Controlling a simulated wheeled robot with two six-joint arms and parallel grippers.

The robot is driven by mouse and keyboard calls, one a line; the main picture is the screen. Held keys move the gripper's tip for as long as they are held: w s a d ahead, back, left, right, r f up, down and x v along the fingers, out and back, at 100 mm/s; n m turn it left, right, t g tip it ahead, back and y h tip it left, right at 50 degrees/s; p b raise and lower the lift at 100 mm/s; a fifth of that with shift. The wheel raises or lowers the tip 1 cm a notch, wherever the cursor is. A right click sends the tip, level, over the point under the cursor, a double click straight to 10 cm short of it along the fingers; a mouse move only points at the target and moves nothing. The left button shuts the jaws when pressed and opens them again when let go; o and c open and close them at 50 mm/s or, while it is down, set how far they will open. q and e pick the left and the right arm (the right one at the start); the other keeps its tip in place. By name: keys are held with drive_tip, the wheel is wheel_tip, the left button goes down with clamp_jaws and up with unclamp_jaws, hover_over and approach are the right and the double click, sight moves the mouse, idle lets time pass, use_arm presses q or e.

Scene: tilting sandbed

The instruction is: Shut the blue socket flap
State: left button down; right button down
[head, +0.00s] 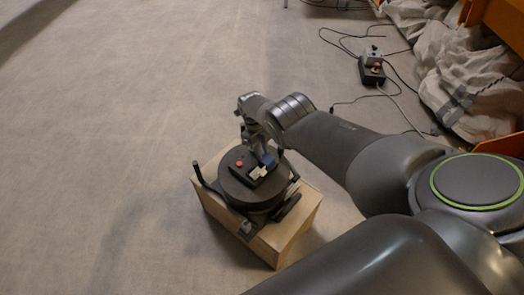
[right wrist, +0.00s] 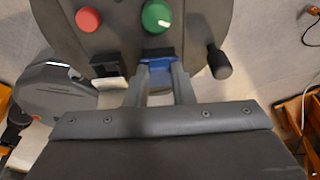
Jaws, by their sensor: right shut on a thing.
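The blue socket flap (right wrist: 157,64) is in the right wrist view, just below the green knob on a dark round panel. It also shows as a small blue patch in the head view (head: 271,160). My right gripper (right wrist: 162,72) reaches down to the panel, its fingertips on either side of the blue flap and shut on it. In the head view the right gripper (head: 267,152) is over the right part of the panel. The fingers partly cover the flap, so I cannot tell its exact angle. My left gripper is in neither view.
The round dark panel (head: 236,187) sits on a wooden box (head: 295,228). It bears a red button (right wrist: 88,19), a green knob (right wrist: 157,16), a pale block (right wrist: 110,83) and a black-handled lever (right wrist: 219,62). Cables and a small control box (head: 371,72) lie at the upper right.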

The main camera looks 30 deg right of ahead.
drive_tip(key=shift+s+a+f, duration=0.2)
drive_tip(key=shift+s+a, duration=0.05)
drive_tip(key=c, duration=1.2)
unclamp_jaws()
drive_tip(key=shift+w+r, duration=0.1)
drive_tip(key=shift+c, duration=0.2)
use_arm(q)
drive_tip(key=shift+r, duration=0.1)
use_arm(e)
drive_tip(key=shift+w+d+r, duration=0.1)
drive_tip(key=shift+d+r, duration=0.05)
drive_tip(key=shift+r, duration=0.05)
drive_tip(key=shift+w+r+p, duration=0.1)
drive_tip(key=shift+r+p, duration=0.35)
drive_tip(key=shift+r, duration=0.05)
use_arm(q)
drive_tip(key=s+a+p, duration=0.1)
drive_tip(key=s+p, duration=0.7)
drive_tip(key=shift+p, duration=0.35)
use_arm(e)
drive_tip(key=v, duration=1.6)
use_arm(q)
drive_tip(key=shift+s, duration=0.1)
use_arm(e)
drive_tip(key=shift+w+f, duration=0.1)
